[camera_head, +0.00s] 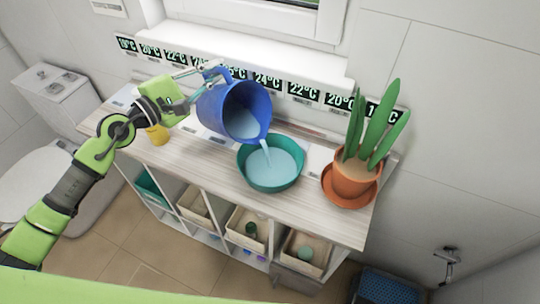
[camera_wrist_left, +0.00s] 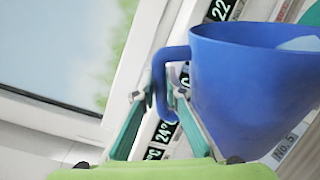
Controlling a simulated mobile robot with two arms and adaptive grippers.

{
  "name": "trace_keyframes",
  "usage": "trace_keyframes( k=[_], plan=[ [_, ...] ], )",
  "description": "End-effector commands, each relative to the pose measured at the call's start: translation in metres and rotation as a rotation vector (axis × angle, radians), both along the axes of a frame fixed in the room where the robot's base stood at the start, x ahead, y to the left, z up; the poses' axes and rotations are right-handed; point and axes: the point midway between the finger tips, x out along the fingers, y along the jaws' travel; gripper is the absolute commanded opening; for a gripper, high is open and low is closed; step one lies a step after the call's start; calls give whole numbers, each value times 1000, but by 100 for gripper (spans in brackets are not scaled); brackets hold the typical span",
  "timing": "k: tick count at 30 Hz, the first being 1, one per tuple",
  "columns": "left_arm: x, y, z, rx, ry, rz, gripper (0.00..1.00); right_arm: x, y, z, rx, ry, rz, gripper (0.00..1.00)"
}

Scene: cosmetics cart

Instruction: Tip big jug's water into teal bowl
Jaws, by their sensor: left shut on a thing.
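The big blue jug (camera_head: 231,110) is tilted to the right above the cart top, with water inside it. A stream of pale blue water runs from its lip into the teal bowl (camera_head: 251,181), which holds pale blue water. My left gripper (camera_head: 209,71) is shut on the jug's handle. In the left wrist view, the gripper (camera_wrist_left: 165,118) has its fingers at the handle of the blue jug (camera_wrist_left: 235,85). My right gripper is not in view.
A potted plant (camera_head: 356,172) on an orange saucer (camera_head: 349,198) stands right of the bowl. A small yellow cup (camera_head: 158,134) stands at the left. Temperature labels (camera_head: 266,80) line the wall behind. Bins (camera_head: 247,227) fill the shelves below. A toilet (camera_head: 45,165) is at far left.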

Motion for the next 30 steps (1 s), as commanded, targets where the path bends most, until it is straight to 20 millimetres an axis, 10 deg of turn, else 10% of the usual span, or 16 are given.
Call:
trace_keyframes(
  k=[30],
  plan=[
    [-5,-7,4,42,-39,1,0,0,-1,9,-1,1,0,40]
  ],
)
